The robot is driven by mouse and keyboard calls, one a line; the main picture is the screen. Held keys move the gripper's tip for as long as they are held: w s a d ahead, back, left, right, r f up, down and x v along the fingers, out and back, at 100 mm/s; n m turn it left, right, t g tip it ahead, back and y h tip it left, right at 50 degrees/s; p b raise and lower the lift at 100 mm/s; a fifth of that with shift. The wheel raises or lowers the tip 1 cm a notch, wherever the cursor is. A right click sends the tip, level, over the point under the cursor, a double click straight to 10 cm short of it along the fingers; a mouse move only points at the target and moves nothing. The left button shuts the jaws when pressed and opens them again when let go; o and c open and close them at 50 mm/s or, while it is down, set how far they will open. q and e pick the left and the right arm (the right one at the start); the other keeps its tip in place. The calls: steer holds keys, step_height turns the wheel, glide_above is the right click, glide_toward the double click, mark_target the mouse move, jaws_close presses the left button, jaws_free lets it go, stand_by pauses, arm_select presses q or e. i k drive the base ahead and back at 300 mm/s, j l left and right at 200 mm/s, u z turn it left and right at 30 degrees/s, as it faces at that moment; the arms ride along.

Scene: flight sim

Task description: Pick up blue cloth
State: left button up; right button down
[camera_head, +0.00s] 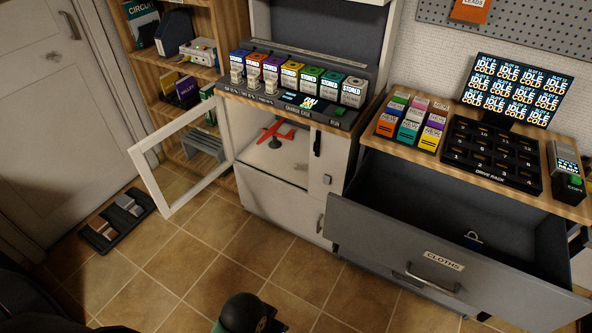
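A wide grey drawer labelled "CLOTHS" (395,238) stands pulled open under the right-hand counter. Its inside is dark and mostly looks empty. One small blue and white item (473,238) shows inside, toward the drawer's middle. It is too small and shaded to tell whether it is a cloth. No clear blue cloth shows elsewhere. Neither of my grippers can be made out. A dark rounded part with a green patch, at the bottom middle, looks like part of my arm.
A white cabinet with an open glass door (178,172) holds a red model plane (278,132). Colored boxes line a charge case (290,99) above it. A drive rack (490,155) and monitor (515,88) stand on the right counter. A shoe tray (117,218) lies left; the tiled floor between is clear.

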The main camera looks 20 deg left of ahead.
mark_target(475, 245)
steer(key=l+z, duration=0.15)
steer(key=z, duration=0.2)
steer(key=l+z, duration=0.15)
steer(key=z, duration=0.2)
steer(key=l+z, duration=0.2)
steer(key=z, duration=0.15)
